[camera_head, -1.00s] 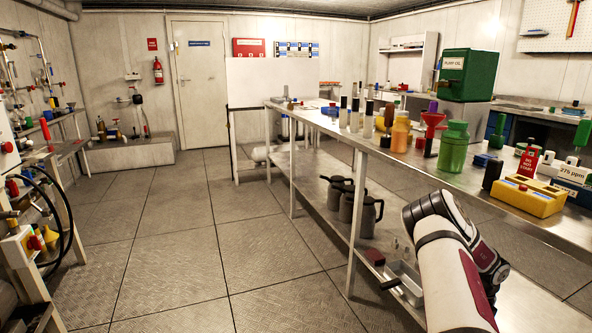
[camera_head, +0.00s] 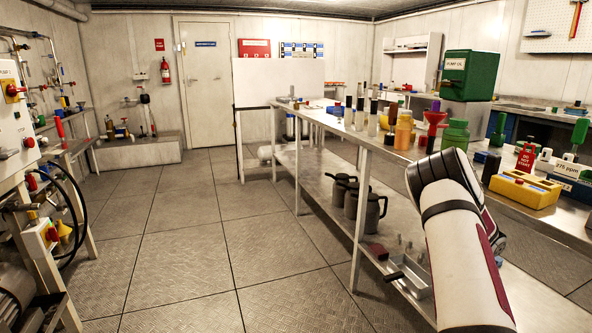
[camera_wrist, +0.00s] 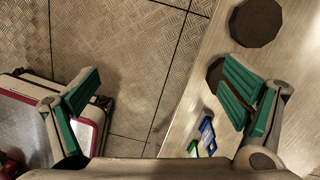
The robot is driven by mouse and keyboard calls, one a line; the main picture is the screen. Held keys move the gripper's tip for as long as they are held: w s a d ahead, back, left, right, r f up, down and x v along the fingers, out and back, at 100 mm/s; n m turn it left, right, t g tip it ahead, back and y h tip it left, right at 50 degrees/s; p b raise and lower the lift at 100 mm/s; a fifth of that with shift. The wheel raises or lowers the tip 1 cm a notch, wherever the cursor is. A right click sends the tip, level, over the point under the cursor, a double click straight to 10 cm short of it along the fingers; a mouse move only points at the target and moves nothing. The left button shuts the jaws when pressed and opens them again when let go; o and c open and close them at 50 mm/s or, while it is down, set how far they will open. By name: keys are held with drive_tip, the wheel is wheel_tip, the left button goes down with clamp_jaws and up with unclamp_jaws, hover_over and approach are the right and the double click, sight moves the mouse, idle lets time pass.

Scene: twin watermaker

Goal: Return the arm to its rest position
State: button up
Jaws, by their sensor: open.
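My arm (camera_head: 462,240) shows at the lower right of the head view, white with dark red panels, bent in front of the steel bench (camera_head: 375,142). My gripper is out of sight in the head view. In the wrist view my gripper (camera_wrist: 162,98) has its two green-padded fingers wide apart, with nothing between them. The floor plates and a pale surface show below it. Two dark round things (camera_wrist: 257,22) and small blue and green pieces (camera_wrist: 207,130) lie on or over that pale surface.
Several grey jugs (camera_head: 368,213) and a metal tray (camera_head: 408,275) are on the lower shelf. A panel with valves and hoses (camera_head: 30,150) stands at the left. The middle floor is clear.

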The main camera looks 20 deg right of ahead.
drive_tip(key=a+r+n+y, duration=0.3)
drive_tip(key=a+r+n, duration=0.9)
drive_tip(key=a+r, duration=1.2)
drive_tip(key=s+a+r+n, duration=0.5)
drive_tip(key=s+a+n, duration=0.1)
drive_tip(key=s+a, duration=0.25)
drive_tip(key=s+a+r+n, duration=0.5)
drive_tip(key=s+a+n, duration=0.15)
drive_tip(key=s, duration=0.35)
drive_tip(key=s+a+f+n+h, duration=0.15)
drive_tip(key=s+n+h, duration=0.4)
drive_tip(key=s, duration=0.75)
wheel_tip(320, 180, up, 29)
drive_tip(key=n+t+y+p, duration=0.1)
drive_tip(key=n+t+p, duration=0.1)
drive_tip(key=p, duration=2.5)
drive_tip(key=shift+d+t+p, duration=0.4)
drive_tip(key=shift+d+t, duration=0.05)
drive_tip(key=shift+t, duration=0.25)
drive_tip(key=shift+y, duration=0.25)
